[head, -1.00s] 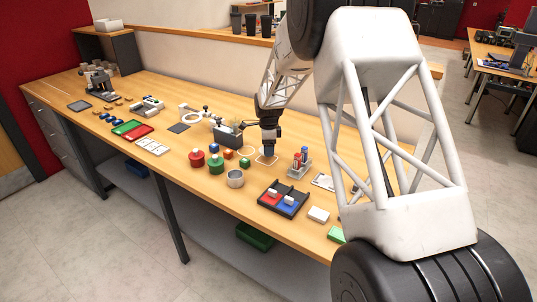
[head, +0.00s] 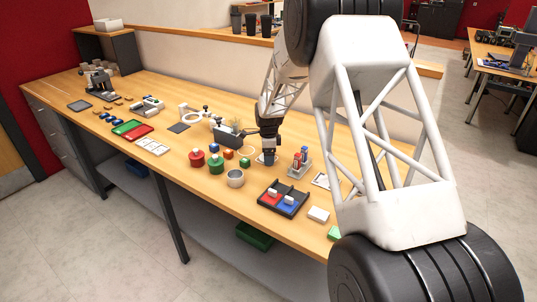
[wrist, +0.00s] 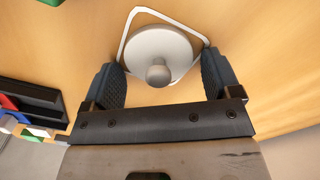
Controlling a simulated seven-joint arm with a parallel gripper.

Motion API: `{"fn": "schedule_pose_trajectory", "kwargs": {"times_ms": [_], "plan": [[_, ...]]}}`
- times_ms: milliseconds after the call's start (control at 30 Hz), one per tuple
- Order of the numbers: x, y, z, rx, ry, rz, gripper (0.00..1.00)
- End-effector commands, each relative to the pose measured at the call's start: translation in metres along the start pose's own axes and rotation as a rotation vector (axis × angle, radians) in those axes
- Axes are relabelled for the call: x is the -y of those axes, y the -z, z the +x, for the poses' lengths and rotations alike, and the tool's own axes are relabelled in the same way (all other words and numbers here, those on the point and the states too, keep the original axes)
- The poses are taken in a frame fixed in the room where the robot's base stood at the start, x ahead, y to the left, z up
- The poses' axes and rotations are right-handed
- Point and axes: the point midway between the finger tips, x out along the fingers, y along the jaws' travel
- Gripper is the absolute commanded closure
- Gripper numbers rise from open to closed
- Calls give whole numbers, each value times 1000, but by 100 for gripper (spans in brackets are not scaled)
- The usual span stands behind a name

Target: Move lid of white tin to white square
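The lid of the white tin is a pale round disc (wrist: 141,48) with a round knob. In the wrist view it lies inside the white square (wrist: 124,30), a white outline on the bench. My gripper (wrist: 161,58) has its fingers apart on either side of the lid, with small gaps seen at both edges. The knob is between the fingers but not touched by them. In the head view my gripper (head: 269,160) is low over the white square (head: 259,158) and hides most of the lid. The tin (head: 235,179) stands open in front of it.
Red and green lidded tins (head: 216,166) stand to the left. A black tray (head: 283,208) with red and blue parts is in front. A grey box (head: 227,138) is behind to the left.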

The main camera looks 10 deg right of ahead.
Motion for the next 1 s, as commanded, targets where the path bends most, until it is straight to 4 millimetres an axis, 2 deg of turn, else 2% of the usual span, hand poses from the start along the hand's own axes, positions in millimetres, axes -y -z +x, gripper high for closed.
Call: {"fn": "schedule_pose_trajectory", "kwargs": {"times_ms": [67, 367, 567, 767, 1000], "plan": [[0, 0, 0, 0, 0, 0, 6], [0, 0, -1, 0, 0, 0, 6], [0, 0, -10, 0, 1, 0, 6], [0, 0, -31, 0, 3, 0, 6], [0, 0, -69, 0, 3, 0, 6]]}}
